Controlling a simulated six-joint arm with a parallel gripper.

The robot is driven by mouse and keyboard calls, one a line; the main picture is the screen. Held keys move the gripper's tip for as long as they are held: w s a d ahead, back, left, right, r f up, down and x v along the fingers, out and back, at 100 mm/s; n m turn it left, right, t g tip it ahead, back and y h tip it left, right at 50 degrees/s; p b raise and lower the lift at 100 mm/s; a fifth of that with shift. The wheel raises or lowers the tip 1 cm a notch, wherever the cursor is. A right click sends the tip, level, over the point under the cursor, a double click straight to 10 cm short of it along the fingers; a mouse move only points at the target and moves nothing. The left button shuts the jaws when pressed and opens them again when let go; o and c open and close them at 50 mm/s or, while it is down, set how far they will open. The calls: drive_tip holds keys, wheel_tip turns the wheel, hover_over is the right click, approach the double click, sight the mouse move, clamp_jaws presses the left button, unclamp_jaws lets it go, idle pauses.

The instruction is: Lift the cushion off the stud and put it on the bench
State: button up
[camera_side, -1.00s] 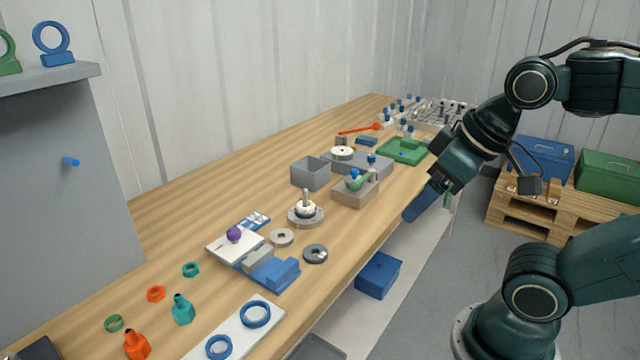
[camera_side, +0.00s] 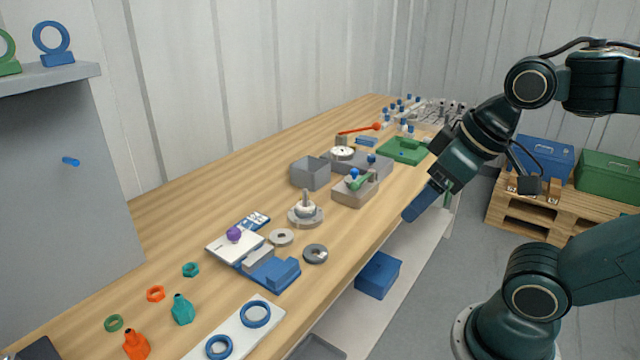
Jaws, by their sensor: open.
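The cushion (camera_side: 305,209) looks like a small white ring or pad low around an upright metal stud (camera_side: 306,194). The stud rises from a round grey base (camera_side: 305,220) on the wooden bench (camera_side: 190,222). My gripper (camera_side: 418,206), with blue fingers, is open and empty. It appears in the picture right of the cushion, over the bench's front edge, and is apart from the cushion. The fingers overlap in this view, and the far side of the cushion is hidden.
Grey rings (camera_side: 315,253) and a white-and-blue fixture with a purple knob (camera_side: 234,235) lie in front of the stud. Bare bench lies to the left.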

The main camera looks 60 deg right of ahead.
drive_tip(key=shift+c, duration=0.3)
drive_tip(key=w+d+r+n+g+y, duration=0.1)
drive_tip(key=w+r+n, duration=0.1)
drive_tip(key=w, duration=0.5)
drive_tip(key=w+d+r+n, duration=0.1)
drive_tip(key=w+n, duration=0.1)
drive_tip(key=w, duration=0.5)
drive_tip(key=w+d+r+n+g+y, duration=0.1)
drive_tip(key=w+d+r+n, duration=0.15)
drive_tip(key=w, duration=0.45)
drive_tip(key=w+d+f+n+g+y, duration=0.2)
drive_tip(key=w+d+f+n, duration=0.5)
drive_tip(key=w+d+f, duration=0.4)
drive_tip(key=d+f, duration=0.3)
drive_tip(key=d, duration=0.2)
drive_tip(key=shift+w, duration=0.4)
drive_tip(key=shift+f, duration=0.25)
drive_tip(key=shift+x, duration=4.15)
